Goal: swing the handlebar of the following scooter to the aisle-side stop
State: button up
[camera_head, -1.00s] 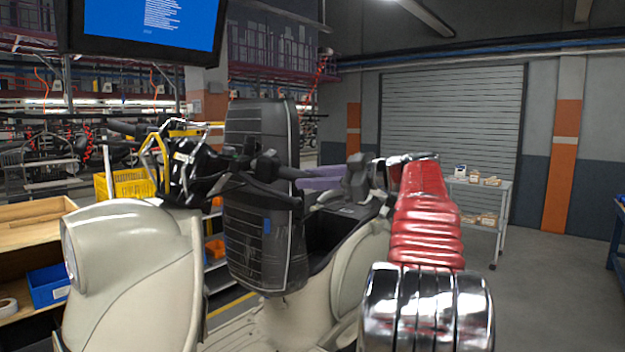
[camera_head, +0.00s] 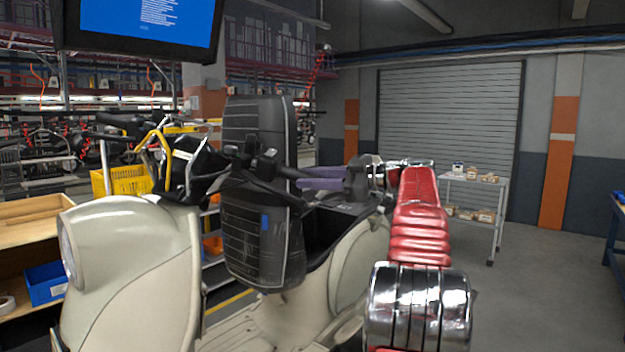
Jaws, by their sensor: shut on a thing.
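The cream scooter (camera_head: 130,255) stands at the left and centre, its round headlight toward the left edge. Its handlebar (camera_head: 202,172) crosses above the front shield, with dark, yellow and bright metal parts around the middle. A black grip end (camera_head: 268,191) reaches right, in front of the dark seat. My gripper (camera_head: 258,168) comes in from the right on my purple and red arm. It is shut on the handlebar near this right grip. Dark parts overlap here, so the exact finger contact is hard to see. The steering stop is not visible.
A tall dark ribbed seat-like panel (camera_head: 262,245) stands close behind the handlebar. A yellow crate (camera_head: 122,180), wooden bench (camera_head: 30,212) and blue bin (camera_head: 46,283) are at left. A monitor (camera_head: 145,25) hangs above. A trolley (camera_head: 472,190) stands right; the floor there is clear.

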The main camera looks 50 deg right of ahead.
jog(key=shift+w+d+f, duration=0.1)
jog(key=shift+w+d+f+n+y, duration=0.3)
jog(key=shift+w+d+y, duration=0.15)
jog(key=shift+d, duration=0.2)
jog(key=o, duration=1.2)
jog(key=shift+r, duration=0.1)
jog(key=shift+c, duration=0.2)
jog(key=shift+s, duration=0.15)
jog(key=v, duration=1.3)
jog(key=shift+s, duration=0.2)
jog(key=shift+d, duration=0.1)
